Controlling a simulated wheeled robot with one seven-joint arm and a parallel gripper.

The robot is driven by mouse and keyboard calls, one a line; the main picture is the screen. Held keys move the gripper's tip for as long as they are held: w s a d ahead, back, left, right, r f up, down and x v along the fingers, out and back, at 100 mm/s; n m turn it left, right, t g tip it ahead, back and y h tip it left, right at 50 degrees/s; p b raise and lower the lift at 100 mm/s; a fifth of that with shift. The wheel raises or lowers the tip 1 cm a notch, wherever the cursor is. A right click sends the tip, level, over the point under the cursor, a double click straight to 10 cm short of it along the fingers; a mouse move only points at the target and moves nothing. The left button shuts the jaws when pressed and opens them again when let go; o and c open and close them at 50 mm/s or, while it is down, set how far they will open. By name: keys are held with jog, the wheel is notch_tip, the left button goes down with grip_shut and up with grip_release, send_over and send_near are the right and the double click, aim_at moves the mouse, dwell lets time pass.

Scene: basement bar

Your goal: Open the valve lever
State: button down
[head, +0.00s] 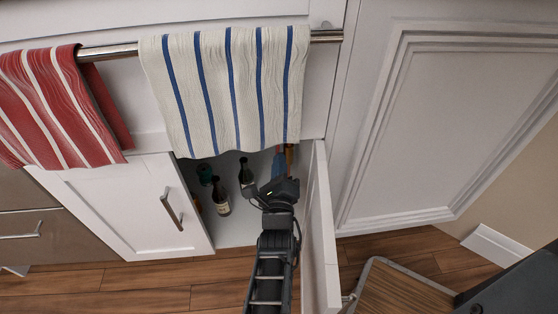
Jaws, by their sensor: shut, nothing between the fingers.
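My gripper (278,189) is at the mouth of an open cabinet (235,234) under the counter, with the arm reaching in from below. It is shut with nothing held; the fingertips are hard to make out against the dark gripper body. I cannot make out a valve lever. It may be hidden inside the cabinet, behind my gripper or behind the hanging towel. The right cabinet door (321,230) stands open just to the right of my arm. The left door (130,207) shows a bar handle (172,209).
Inside the cabinet stand dark bottles, one with a pale label (221,197), a green item (204,173) and a blue item (279,164). A blue-striped towel (225,90) and a red-striped towel (55,105) hang from a metal rail (108,51). A wood-topped stool (390,290) stands lower right.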

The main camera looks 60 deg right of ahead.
aim_at(278, 150)
jog(key=shift+w+d+r+p, duration=0.35)
jog(key=shift+d+r+p, duration=0.1)
jog(key=shift+r, duration=0.25)
jog(key=shift+w+d+r+p, duration=0.35)
jog(key=shift+d+r+p, duration=0.05)
jog(key=shift+r, duration=0.3)
dwell(2.0)
dwell(0.5)
jog(key=s+a+f+b, duration=0.3)
jog(key=f+b, duration=0.1)
jog(key=f, duration=0.2)
jog(key=shift+a, duration=0.3)
dwell(0.7)
jog(key=shift+s+a+f+b, duration=0.3)
jog(key=shift+a+f+b, duration=0.1)
jog(key=shift+f, duration=0.25)
jog(key=shift+s+a+f+b, duration=0.3)
jog(key=shift+a+f+b, duration=0.15)
jog(key=shift+f, duration=0.2)
jog(key=shift+s+a+f+b, duration=0.3)
jog(key=shift+a+f+b, duration=0.1)
jog(key=shift+f, duration=0.25)
